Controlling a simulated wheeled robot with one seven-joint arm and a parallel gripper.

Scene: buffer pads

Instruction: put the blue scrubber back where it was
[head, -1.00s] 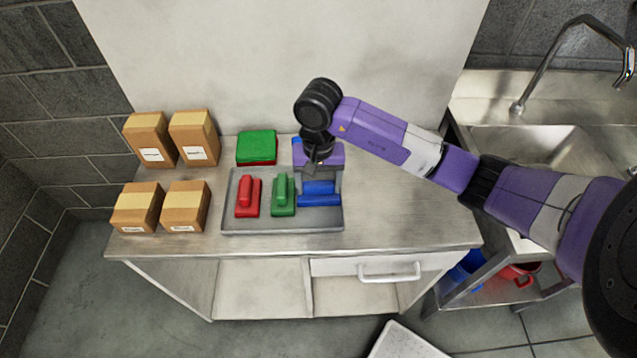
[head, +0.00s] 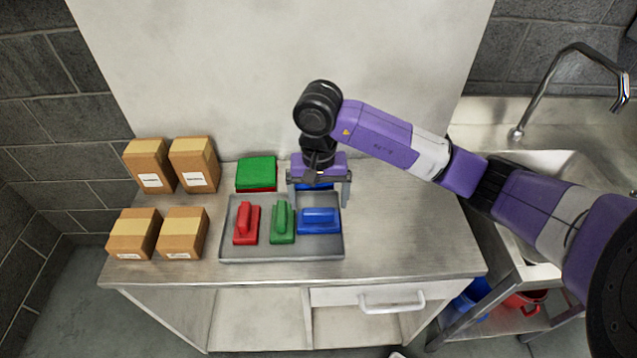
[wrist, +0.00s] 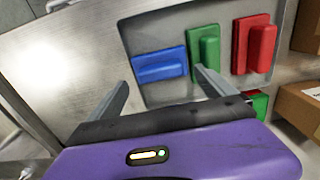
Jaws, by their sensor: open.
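The blue scrubber (head: 319,221) lies in the right part of the grey tray (head: 283,254), turned crosswise to its neighbours. It also shows in the wrist view (wrist: 159,66). The green scrubber (head: 282,222) and the red scrubber (head: 246,224) lie to its left in the tray, lengthwise. My gripper (head: 319,201) is open and empty, above and just behind the blue scrubber. In the wrist view its two fingers (wrist: 160,90) stand apart, with the blue scrubber beyond them.
A green pad on a red one (head: 256,174) lies behind the tray. A blue pad (head: 316,186) is partly hidden behind my gripper. Several cardboard boxes (head: 183,232) stand at the left. The counter (head: 400,240) is clear to the right; a sink (head: 575,175) is beyond.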

